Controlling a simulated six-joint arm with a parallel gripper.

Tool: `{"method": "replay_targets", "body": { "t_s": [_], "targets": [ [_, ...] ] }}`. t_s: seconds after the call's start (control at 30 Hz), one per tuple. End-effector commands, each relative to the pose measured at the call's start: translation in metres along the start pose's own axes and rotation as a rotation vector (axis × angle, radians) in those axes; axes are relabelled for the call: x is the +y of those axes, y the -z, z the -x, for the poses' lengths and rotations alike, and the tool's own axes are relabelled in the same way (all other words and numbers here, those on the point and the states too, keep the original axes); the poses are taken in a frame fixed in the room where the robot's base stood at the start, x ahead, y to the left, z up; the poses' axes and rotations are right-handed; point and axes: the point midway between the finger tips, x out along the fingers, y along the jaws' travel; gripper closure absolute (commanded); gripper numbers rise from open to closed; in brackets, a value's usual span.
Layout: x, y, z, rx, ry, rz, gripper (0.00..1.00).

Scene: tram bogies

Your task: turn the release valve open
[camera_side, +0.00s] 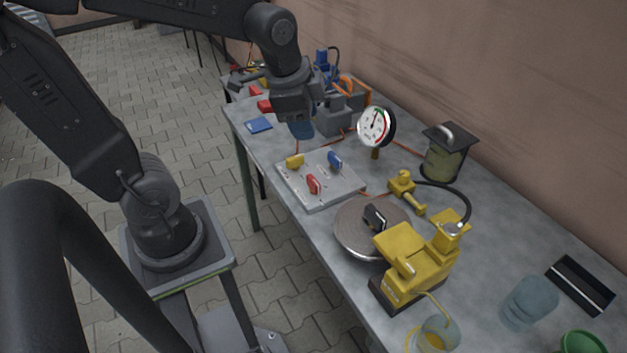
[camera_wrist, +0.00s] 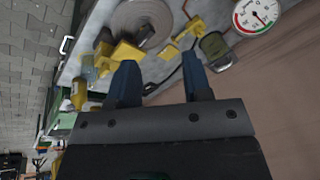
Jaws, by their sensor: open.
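A grey plate (camera_side: 345,192) on the table carries three small valve handles: a yellow one (camera_side: 295,161), a red one (camera_side: 313,184) and a blue one (camera_side: 335,160). I cannot tell which is the release valve. A round dial gauge (camera_side: 375,126) stands behind the plate; it also shows in the wrist view (camera_wrist: 255,14). My gripper (camera_side: 301,130) is in the air near the table's far end, beyond the plate and apart from the handles. In the wrist view its blue fingers (camera_wrist: 160,82) are spread with nothing between them. The plate is not clear in that view.
A round grey disc (camera_side: 350,229) with a black knob (camera_side: 375,217) and a yellow pump (camera_side: 412,258) stand nearer the camera. A yellow fitting (camera_side: 405,188), a lantern-like canister (camera_side: 445,155) and a black hose (camera_side: 459,196) are near the wall. A blue pad (camera_side: 259,125) lies at the far end.

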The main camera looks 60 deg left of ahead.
Motion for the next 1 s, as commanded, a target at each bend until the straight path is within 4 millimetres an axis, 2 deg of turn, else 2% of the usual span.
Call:
{"method": "replay_targets", "body": {
  "t_s": [0.03, 0.2, 0.43, 0.6, 0.77, 1.0],
  "targets": [
    [-0.014, 0.001, -0.016, -0.036, -0.026, -0.092, 0.55],
    [-0.053, -0.002, -0.067, -0.1, -0.119, -0.443, 0.55],
    [-0.087, -0.018, -0.129, -0.113, -0.249, -0.816, 0.55],
    [-0.096, -0.025, -0.149, -0.102, -0.29, -0.938, 0.55],
    [-0.095, -0.029, -0.161, -0.1, -0.298, -0.958, 0.55],
    [-0.085, -0.038, -0.202, -0.101, -0.302, -0.957, 0.55]
  ]
}}
